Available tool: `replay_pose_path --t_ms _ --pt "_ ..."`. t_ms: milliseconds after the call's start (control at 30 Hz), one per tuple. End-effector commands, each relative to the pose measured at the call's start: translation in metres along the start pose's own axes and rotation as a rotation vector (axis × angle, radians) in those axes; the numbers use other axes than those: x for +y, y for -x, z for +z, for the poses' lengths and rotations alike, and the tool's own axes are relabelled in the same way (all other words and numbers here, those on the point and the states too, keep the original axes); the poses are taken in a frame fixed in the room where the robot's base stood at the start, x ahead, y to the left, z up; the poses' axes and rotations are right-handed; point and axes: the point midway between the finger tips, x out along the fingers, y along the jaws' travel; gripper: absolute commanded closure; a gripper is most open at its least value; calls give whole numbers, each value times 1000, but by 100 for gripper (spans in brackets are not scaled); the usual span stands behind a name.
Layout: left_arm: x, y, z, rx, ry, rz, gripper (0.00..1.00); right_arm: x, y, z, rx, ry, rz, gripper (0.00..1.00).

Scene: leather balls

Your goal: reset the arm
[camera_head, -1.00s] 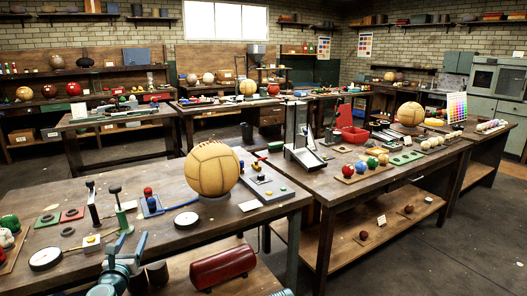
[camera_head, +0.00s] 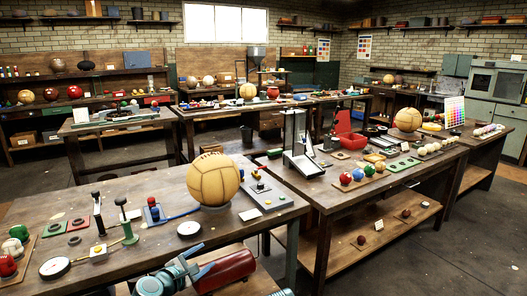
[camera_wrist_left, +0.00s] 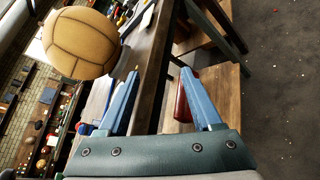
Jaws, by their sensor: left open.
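My left gripper (camera_head: 205,257) is low in the head view, in front of the near table (camera_head: 130,215). Its blue fingers are spread and nothing is between them. In the left wrist view the open fingers (camera_wrist_left: 160,73) point toward the table edge. A large tan leather ball (camera_head: 214,180) sits on the near table, beyond the gripper and apart from it; it also shows in the left wrist view (camera_wrist_left: 80,43). A dark red cylinder (camera_head: 232,267) lies on a lower shelf beside the gripper. My right gripper cannot be made out.
The near table holds a round white dial (camera_head: 55,267), a grey box with buttons (camera_head: 262,194) and small tools. A second table (camera_head: 335,200) to the right carries coloured balls and a metal stand (camera_head: 296,140). Open floor (camera_head: 440,255) lies at the right.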

Motion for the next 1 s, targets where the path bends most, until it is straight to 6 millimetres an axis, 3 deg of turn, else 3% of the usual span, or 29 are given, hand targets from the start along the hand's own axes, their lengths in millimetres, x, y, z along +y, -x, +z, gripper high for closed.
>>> replay_pose_path --t_ms 33,100,200,300,400,500,633,800,1000 --pt "-17 -2 29 -17 -138 -103 34 2 21 1 0 0 0 100" --pt "-56 -2 59 -48 -396 -283 34 4 40 2 0 0 0 100" --pt "-114 13 89 -122 -800 -570 34 6 68 4 0 0 0 100" --pt "-156 43 103 -218 -1167 -844 34 9 92 5 0 0 0 100" --pt "-177 76 107 -317 -1463 -1091 34 11 112 7 0 -1 0 100" --pt "-183 106 107 -403 -1673 -1294 34 12 126 7 0 -1 0 100" --pt "-181 131 106 -478 -1828 -1473 34 13 136 8 0 -1 0 100" --pt "-178 142 105 -512 -1893 -1560 34 13 138 8 0 -1 0 100" --pt "-179 142 104 -513 -1894 -1561 34 13 137 8 0 -1 0 100"
